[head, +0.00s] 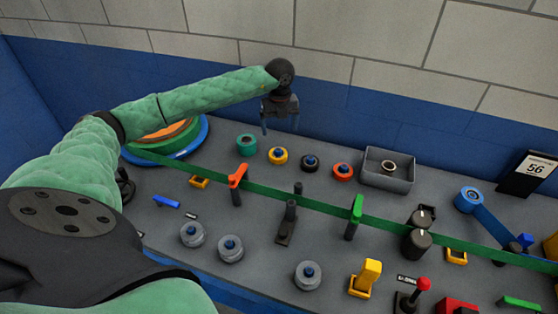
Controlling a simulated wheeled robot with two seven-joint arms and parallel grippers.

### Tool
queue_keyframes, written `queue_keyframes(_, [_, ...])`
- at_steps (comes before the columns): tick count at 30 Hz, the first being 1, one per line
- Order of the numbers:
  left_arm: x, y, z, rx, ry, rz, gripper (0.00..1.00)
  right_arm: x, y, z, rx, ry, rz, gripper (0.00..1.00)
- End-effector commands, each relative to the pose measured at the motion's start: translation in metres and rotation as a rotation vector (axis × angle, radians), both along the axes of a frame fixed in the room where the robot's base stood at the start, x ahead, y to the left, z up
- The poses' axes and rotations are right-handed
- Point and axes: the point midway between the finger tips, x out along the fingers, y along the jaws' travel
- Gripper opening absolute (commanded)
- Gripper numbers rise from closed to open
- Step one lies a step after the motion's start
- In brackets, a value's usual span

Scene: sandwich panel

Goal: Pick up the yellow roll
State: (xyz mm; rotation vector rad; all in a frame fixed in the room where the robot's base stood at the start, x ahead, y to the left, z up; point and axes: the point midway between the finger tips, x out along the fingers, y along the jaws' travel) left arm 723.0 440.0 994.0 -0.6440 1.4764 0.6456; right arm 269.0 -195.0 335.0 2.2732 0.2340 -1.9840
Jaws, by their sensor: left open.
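The yellow roll (278,155) is a small ring with a blue centre. It lies at the back of the grey panel, in a row between a green roll (246,144) and a black roll (310,163). My left gripper (281,126) hangs above the row, fingers pointing down and apart, with nothing between them. It appears above and behind the yellow roll; the exact gap is hard to tell. My right gripper is not in view.
An orange roll (343,172) and a grey tray (388,180) continue the row to the right. A green belt (325,207) crosses the panel in front, with upright levers, including an orange lever (237,181). A blue wall (330,122) stands close behind.

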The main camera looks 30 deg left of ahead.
Motion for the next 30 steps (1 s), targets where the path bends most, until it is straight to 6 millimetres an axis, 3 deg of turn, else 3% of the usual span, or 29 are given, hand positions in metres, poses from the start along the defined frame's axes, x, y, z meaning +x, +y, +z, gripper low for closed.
queue_keyframes(1, [0.0,0.0,-0.015,0.0,0.0,0.0,0.86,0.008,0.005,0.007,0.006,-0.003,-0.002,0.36])
queue_keyframes(4, [0.0,0.0,-0.029,0.0,0.0,0.0,0.86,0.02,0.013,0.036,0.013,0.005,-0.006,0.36])
queue_keyframes(9, [0.0,0.0,-0.042,0.0,0.0,0.0,0.86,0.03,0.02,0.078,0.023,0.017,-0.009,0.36])
queue_keyframes(13, [0.0,0.0,-0.046,0.0,0.0,0.0,0.86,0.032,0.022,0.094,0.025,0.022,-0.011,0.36])
queue_keyframes(17, [0.0,0.0,-0.051,0.0,0.001,0.001,0.86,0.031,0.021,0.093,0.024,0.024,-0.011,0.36])
queue_keyframes(30, [-0.001,0.002,-0.079,0.0,0.001,0.001,0.86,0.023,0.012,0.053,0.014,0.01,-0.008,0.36])
